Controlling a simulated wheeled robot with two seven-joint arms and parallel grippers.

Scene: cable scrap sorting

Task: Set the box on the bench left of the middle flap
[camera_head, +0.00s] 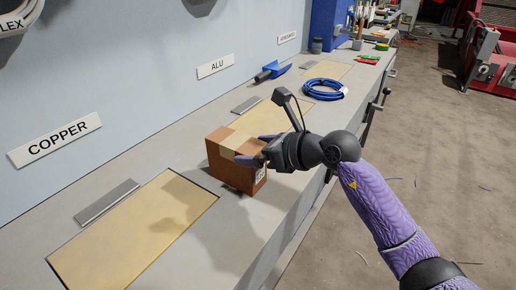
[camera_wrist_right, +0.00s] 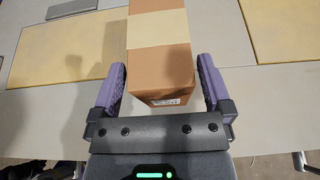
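The brown cardboard box (camera_head: 232,170), with a paler tape band across its top, stands upright on the bench (camera_head: 190,255). It is between the COPPER flap (camera_head: 130,232) and the middle flap (camera_head: 262,118), which lies under the ALU label and is partly hidden behind the box. In the right wrist view the box (camera_wrist_right: 160,65) lies between two yellow panels. My right gripper (camera_head: 252,149) is around the box's near end, one finger on each side. The wrist view shows narrow gaps between the fingers (camera_wrist_right: 160,85) and the box sides. My left gripper is out of view.
A blue cable coil (camera_head: 324,89) and a blue-handled tool (camera_head: 272,71) lie farther along the bench, near the third flap (camera_head: 328,69). The wall is on the left. The bench's front edge drops to the floor on the right. Bare bench shows in front of the box.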

